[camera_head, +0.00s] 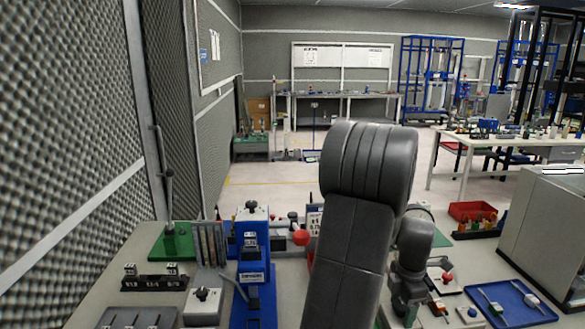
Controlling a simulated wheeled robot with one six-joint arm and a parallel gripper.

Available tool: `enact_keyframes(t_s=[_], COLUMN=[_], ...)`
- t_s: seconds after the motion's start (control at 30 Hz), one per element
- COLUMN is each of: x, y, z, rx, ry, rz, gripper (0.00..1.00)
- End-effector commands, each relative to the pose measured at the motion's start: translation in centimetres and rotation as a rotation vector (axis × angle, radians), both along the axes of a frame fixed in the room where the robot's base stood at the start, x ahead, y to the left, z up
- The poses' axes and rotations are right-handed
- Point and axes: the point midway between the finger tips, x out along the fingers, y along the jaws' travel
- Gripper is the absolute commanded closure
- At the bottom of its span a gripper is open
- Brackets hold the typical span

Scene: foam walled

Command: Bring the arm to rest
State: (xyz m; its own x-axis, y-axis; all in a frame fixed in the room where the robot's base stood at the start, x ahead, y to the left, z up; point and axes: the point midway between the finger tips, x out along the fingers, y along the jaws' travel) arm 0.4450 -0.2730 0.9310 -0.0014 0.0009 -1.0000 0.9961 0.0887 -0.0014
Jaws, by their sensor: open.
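My arm (350,260) rises through the middle of the head view, with its thick dark elbow at the top. The far part of the arm folds down behind it on the right. My gripper (403,303) hangs there, low over the workbench (285,285), partly hidden by the arm. Its jaws are open, and I see nothing held between them. The fingertips are small and dark against the bench.
A blue fixture (252,250) and a green plate with a lever (173,243) stand left of my arm. To the right are a blue tray (510,302), a red bin (472,211) and a grey cabinet (548,235). A foam wall (65,120) closes the left side.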

Motion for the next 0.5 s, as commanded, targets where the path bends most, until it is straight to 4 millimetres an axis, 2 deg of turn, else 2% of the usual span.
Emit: enact_keyframes(t_s=[0.5], x=[0.04], y=[-0.03], z=[0.29], rx=[-0.001], ry=[-0.002], rz=[-0.417], gripper=[0.36])
